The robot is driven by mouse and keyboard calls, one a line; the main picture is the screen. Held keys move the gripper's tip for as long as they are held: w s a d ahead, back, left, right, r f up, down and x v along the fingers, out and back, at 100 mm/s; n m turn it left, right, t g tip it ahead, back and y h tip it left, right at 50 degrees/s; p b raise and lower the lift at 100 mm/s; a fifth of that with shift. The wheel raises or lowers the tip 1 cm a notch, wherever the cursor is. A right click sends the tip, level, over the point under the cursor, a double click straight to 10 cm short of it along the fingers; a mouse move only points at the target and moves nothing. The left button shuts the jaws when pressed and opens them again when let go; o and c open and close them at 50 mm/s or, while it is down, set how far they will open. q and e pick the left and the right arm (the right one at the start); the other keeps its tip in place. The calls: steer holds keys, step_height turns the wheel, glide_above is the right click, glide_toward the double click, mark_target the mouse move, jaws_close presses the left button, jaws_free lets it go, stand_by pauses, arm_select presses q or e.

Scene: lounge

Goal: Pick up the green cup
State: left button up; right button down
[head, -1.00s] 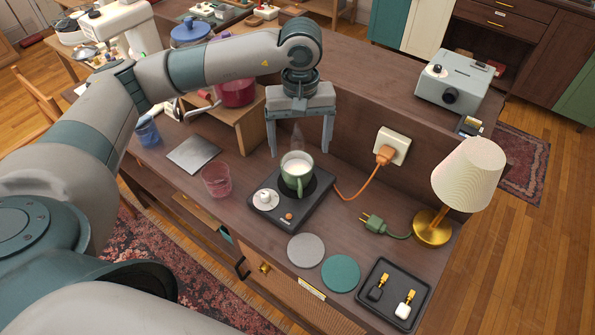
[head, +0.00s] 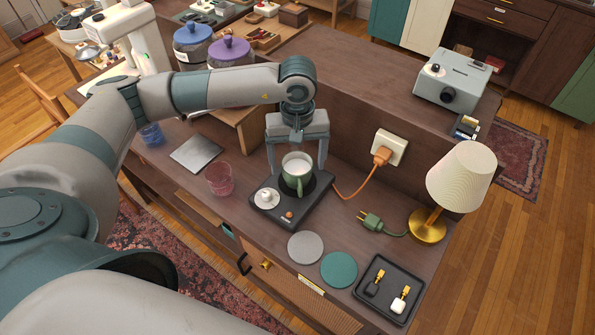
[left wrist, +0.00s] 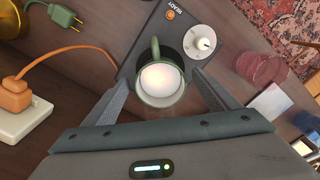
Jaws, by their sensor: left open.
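The green cup (head: 297,184) stands upright on a small black hot plate (head: 314,208) and holds something white. Its handle points toward the front of the desk. My left gripper (head: 297,170) is open above and around the cup, with one finger on each side of it and pointing down. In the left wrist view the cup (left wrist: 161,82) lies between and just beyond the two open fingers (left wrist: 165,88), apparently clear of both. My right gripper is not in view.
A pink glass (head: 219,179) stands left of the hot plate. An orange plug (head: 381,155) sits in a wall socket, its cord running to the hot plate. A lamp (head: 459,180), a green plug (head: 370,220), two coasters (head: 339,270) and a black tray (head: 364,291) are right and front.

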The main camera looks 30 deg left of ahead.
arm_select(q)
steer(key=shift+f, duration=1.05)
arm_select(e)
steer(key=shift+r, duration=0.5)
arm_select(q)
steer(key=c, duration=1.5)
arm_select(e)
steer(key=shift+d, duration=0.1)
arm_select(q)
steer(key=shift+w+r, duration=0.1)
steer(key=shift+r, duration=0.3)
steer(key=shift+c, duration=0.2)
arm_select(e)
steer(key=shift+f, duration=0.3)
